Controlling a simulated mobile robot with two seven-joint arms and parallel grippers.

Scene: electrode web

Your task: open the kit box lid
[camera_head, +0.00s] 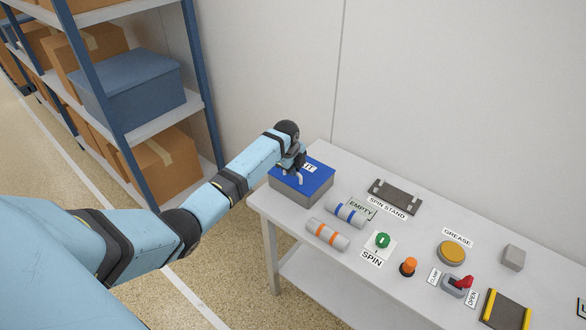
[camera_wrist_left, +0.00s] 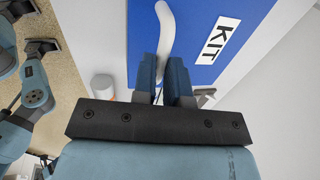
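The kit box (camera_head: 290,192) is a grey box with a blue lid (camera_head: 318,182) at the far left end of the table. The lid lies flat on it, closed. A white curved handle (camera_wrist_left: 166,30) stands on the lid next to the KIT label. My left gripper (camera_head: 294,172) is over the lid, pointing down. In the left wrist view its two fingers (camera_wrist_left: 163,75) sit close on either side of the handle and appear shut on it. The fingertips are partly hidden in the head view.
On the white table (camera_head: 300,236) are a blue-banded roll (camera_head: 346,214), an orange-banded roll (camera_head: 327,235), a spin stand (camera_head: 396,196), a green button (camera_head: 383,240), an orange knob (camera_head: 408,266) and a grease pad (camera_head: 452,252). A wall stands behind; shelves (camera_head: 165,120) stand left.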

